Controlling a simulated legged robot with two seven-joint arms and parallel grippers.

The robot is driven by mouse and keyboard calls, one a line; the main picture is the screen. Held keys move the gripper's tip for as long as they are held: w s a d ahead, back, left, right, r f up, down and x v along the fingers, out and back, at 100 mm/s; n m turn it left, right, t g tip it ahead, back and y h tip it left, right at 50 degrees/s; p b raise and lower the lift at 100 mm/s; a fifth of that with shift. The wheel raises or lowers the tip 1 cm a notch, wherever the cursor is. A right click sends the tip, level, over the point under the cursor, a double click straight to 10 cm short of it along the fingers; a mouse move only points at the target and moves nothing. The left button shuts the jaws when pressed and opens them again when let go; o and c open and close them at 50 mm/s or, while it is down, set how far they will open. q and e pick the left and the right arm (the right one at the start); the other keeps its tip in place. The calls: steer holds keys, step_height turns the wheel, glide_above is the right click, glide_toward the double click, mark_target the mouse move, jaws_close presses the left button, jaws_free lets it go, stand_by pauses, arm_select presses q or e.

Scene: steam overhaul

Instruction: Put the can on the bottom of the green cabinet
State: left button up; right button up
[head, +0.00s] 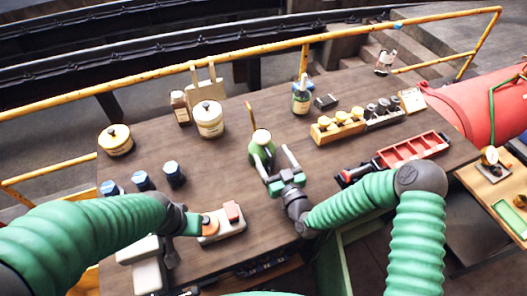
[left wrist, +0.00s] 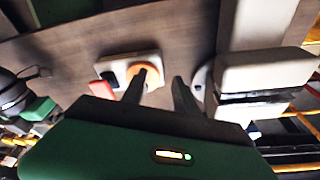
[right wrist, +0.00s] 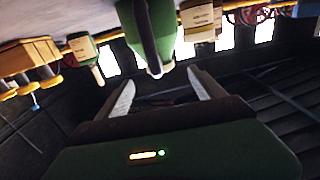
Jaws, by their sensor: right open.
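A green can (head: 262,150) with a pale top and a thin spout stands on the wooden table near the middle. In the right wrist view its green body and handle (right wrist: 152,30) hang in from the top, just beyond the fingertips. My right gripper (head: 273,160) is open, its two fingers pointing at the can; I cannot tell whether they touch it. My left gripper (left wrist: 157,88) is open and empty, low at the table's left front. A green upright (head: 334,262) shows below the table's front edge; it may be part of the green cabinet, mostly hidden.
A device with an orange disc (head: 211,224) lies by my left gripper. Several blue-capped jars (head: 173,174) stand left, a cream pot (head: 208,119) behind. A red tray (head: 413,150) and a yellow rack (head: 337,128) are right. A yellow railing (head: 140,78) runs behind.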

mark_target(265, 144)
steer(key=shift+x, duration=1)
steer(key=b+x, duration=0.1)
steer(key=x, duration=0.3)
steer(key=shift+a+f, duration=0.15)
steer(key=shift+a, duration=0.05)
steer(key=shift+w, duration=0.5)
arm_select(q)
steer(key=shift+a+f, duration=0.3)
steer(key=shift+f, duration=0.55)
arm_select(e)
steer(key=shift+d, duration=0.1)
steer(key=shift+s+d, duration=0.1)
steer(key=shift+s, duration=0.05)
steer(key=c, duration=0.4)
arm_select(q)
steer(key=shift+s, duration=0.1)
arm_select(e)
jaws_close()
